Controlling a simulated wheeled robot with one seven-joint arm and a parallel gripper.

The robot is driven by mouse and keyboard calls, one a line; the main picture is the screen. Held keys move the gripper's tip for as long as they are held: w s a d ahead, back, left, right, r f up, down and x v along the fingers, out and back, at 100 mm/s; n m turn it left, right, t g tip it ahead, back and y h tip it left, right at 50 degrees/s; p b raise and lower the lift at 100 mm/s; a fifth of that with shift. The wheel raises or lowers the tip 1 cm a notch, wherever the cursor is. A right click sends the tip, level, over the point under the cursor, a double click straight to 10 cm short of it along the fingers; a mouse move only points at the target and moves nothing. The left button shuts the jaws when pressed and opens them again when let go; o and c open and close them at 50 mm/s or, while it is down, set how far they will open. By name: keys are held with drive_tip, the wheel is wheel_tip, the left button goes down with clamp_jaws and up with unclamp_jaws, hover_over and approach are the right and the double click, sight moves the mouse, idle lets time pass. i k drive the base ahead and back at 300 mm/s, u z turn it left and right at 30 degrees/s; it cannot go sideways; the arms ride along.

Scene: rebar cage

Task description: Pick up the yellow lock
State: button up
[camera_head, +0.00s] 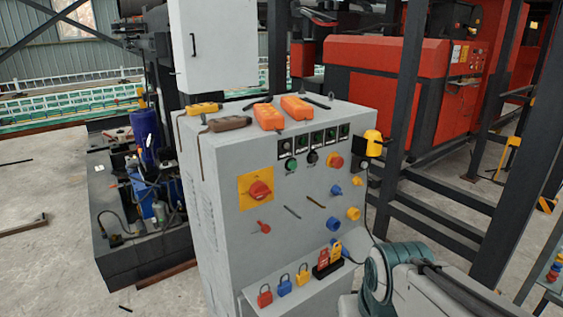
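A yellow lock (302,277) with a raised shackle stands on the sloped lower shelf (325,290) of the grey control cabinet (225,165). A blue lock (285,287) is just left of it, and a red lock (265,297) is further left. To its right, a black holder (327,269) carries a red lock-like item (323,257) and a second, yellow one (336,250). My arm shows at the lower right, beside the shelf's right end. My gripper is not in view, so I cannot see whether it is open or shut.
Orange handheld units (297,107) lie on the cabinet top. Knobs, including a red rotary switch (259,189), stick out of its front. A yellow lamp-like part (374,143) and a hanging cable are at its right edge. Dark steel posts (408,85) stand at the right.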

sight(301, 277)
drive_tip(key=k, duration=1.3)
drive_tip(key=u, duration=0.55)
drive_tip(key=i, duration=1.3)
drive_tip(key=z, duration=0.85)
drive_tip(key=i, duration=0.35)
drive_tip(key=z, duration=0.3)
